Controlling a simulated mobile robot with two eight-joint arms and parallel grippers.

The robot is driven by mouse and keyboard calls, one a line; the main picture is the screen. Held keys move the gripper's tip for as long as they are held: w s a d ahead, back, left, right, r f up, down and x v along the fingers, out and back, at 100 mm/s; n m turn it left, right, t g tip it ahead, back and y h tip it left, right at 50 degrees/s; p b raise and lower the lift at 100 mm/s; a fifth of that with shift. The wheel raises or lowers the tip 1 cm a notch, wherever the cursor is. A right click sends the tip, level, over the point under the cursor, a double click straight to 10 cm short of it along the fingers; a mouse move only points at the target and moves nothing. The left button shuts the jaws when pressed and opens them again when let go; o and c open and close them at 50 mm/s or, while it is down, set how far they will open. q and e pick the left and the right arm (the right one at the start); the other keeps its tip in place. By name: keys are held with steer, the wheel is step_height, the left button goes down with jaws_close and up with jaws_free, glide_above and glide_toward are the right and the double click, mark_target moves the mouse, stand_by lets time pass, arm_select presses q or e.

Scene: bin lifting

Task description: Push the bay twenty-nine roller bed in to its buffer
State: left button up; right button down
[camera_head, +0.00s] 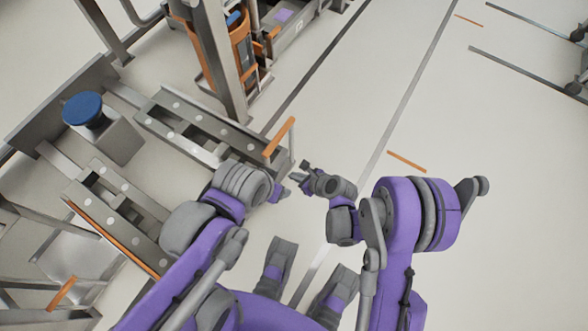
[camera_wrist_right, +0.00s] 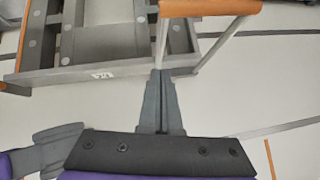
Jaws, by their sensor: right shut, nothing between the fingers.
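The roller bed (camera_head: 215,137) is a grey metal frame with round studs, lying left of centre in the head view. An orange handle bar (camera_head: 281,137) stands on posts at its near end. In the right wrist view its end plate (camera_wrist_right: 75,76) bears a small white label that I cannot read surely. My right gripper (camera_head: 298,176) is shut and empty by that near end. Its fingertips (camera_wrist_right: 161,74) appear just below the orange bar (camera_wrist_right: 208,8), not around it. My left gripper (camera_head: 284,193) is close beside the right one, small and partly hidden by its wrist.
A second grey frame (camera_head: 118,205) lies to the left, with a blue-topped grey post (camera_head: 112,138) between the frames. A grey upright (camera_head: 214,60) and an orange rack stand behind. The floor (camera_head: 480,150) on the right is open.

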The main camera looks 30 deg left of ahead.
mark_target(269, 163)
steer(key=shift+w+a+r+b+x, duration=0.1)
steer(key=shift+a+r+b+x, duration=0.2)
steer(key=shift+x, duration=1.65)
steer(key=shift+w+a+r+b+x, duration=0.1)
steer(key=shift+a+r+b+x, duration=0.2)
steer(key=shift+x, duration=1.6)
steer(key=shift+a+r+b+x, duration=0.15)
steer(key=shift+a+r+x, duration=0.25)
steer(key=shift+x, duration=1.55)
steer(key=shift+w, duration=0.1)
